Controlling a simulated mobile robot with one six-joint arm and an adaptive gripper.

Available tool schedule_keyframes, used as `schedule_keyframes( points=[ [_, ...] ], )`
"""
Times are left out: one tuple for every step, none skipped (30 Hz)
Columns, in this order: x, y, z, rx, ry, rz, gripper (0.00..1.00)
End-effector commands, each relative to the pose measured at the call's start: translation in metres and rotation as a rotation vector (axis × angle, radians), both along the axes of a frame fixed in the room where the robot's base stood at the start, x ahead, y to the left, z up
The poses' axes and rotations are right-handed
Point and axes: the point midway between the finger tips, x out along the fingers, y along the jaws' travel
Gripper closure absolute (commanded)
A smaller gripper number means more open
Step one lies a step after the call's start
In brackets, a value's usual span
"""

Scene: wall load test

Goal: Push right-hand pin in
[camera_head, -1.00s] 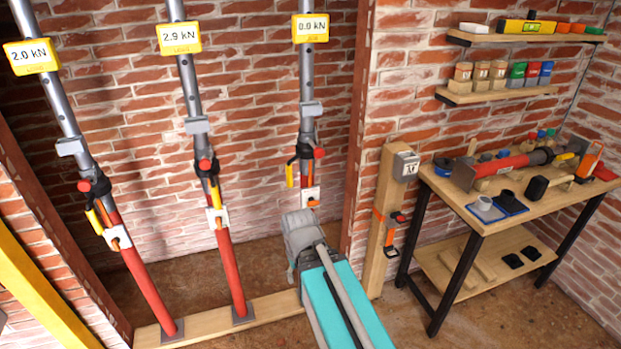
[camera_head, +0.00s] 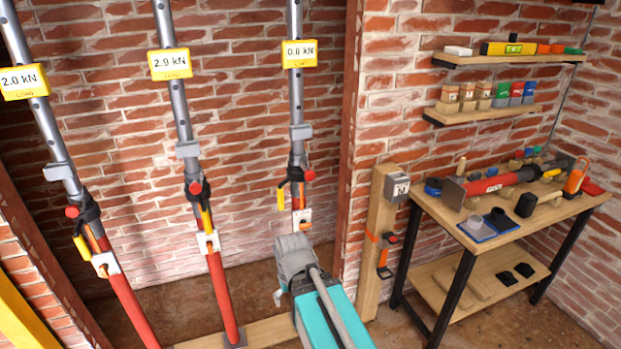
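The right-hand prop (camera_head: 297,105) is a grey tube with a yellow display (camera_head: 299,53) reading 0.0 kN. Its dark collar (camera_head: 297,170) carries a red knob (camera_head: 309,175), and a yellow handle (camera_head: 281,199) hangs at its left. A white plate (camera_head: 302,218) with a small orange part sits below. I cannot tell which small part is the pin or how deep it sits. My arm's grey end (camera_head: 294,256) is in front of the prop's lower part, just below the plate in the picture, and hides it. My gripper's fingers cannot be made out.
The middle prop (camera_head: 183,112) reads 2.9 kN and the left prop (camera_head: 38,115) 2.0 kN. A wooden post (camera_head: 378,225) with a grey box stands right of the brick corner. A workbench (camera_head: 465,236) with a red prop lying on it is at right.

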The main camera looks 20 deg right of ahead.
Motion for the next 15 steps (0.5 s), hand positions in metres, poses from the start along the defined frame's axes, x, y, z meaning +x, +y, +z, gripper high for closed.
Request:
schedule_keyframes(
  points=[
    [0.005, 0.001, -0.001, 0.024, -0.017, -0.028, 0.09],
    [0.008, 0.002, -0.001, 0.04, -0.03, -0.05, 0.09],
    [0.014, 0.004, -0.002, 0.069, -0.049, -0.084, 0.09],
    [0.018, 0.006, -0.001, 0.094, -0.065, -0.114, 0.09],
    [0.023, 0.007, -0.001, 0.122, -0.083, -0.149, 0.09],
    [0.031, 0.009, 0.0, 0.165, -0.108, -0.199, 0.09],
    [0.037, 0.011, 0.001, 0.199, -0.127, -0.241, 0.09],
    [0.043, 0.013, 0.002, 0.236, -0.146, -0.287, 0.09],
    [0.052, 0.014, 0.004, 0.29, -0.173, -0.35, 0.09],
    [0.059, 0.015, 0.007, 0.332, -0.192, -0.402, 0.09],
    [0.067, 0.016, 0.009, 0.378, -0.21, -0.455, 0.09],
    [0.076, 0.017, 0.013, 0.44, -0.233, -0.527, 0.09],
    [0.084, 0.016, 0.017, 0.486, -0.249, -0.582, 0.09],
    [0.091, 0.015, 0.021, 0.534, -0.263, -0.637, 0.09],
    [0.1, 0.014, 0.026, 0.599, -0.28, -0.71, 0.09]
  ],
)
